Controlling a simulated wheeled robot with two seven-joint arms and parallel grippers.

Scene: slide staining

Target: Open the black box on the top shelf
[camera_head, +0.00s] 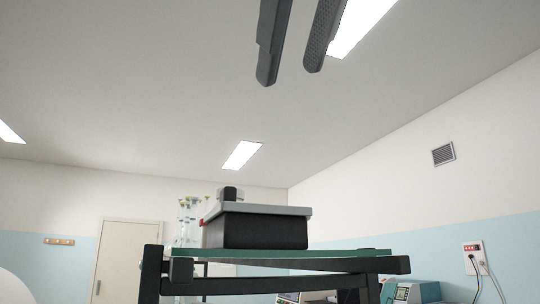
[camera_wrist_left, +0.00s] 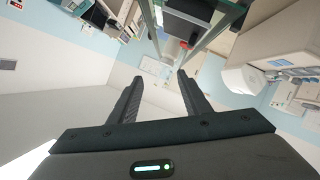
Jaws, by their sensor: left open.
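The black box (camera_head: 265,231) stands on the green glass top shelf (camera_head: 345,253) at the lower middle of the head view. Its grey lid (camera_head: 265,209) lies over the top and looks shut. A small dark and grey piece (camera_head: 230,194) shows above the lid's left part. My left gripper (camera_head: 290,75) is open and empty, high above the box, with its fingers pointing down from the top edge. In the left wrist view the open fingers (camera_wrist_left: 160,78) are apart from a dark box (camera_wrist_left: 188,24), with a small red part (camera_wrist_left: 184,44) near it. My right gripper is not in view.
Clear glassware (camera_head: 187,218) stands just left of the box. A black frame (camera_head: 150,272) carries the shelf. Lab devices (camera_head: 405,291) stand lower at the right. A door (camera_head: 125,258) is in the back wall. The space between my left gripper and the box looks clear.

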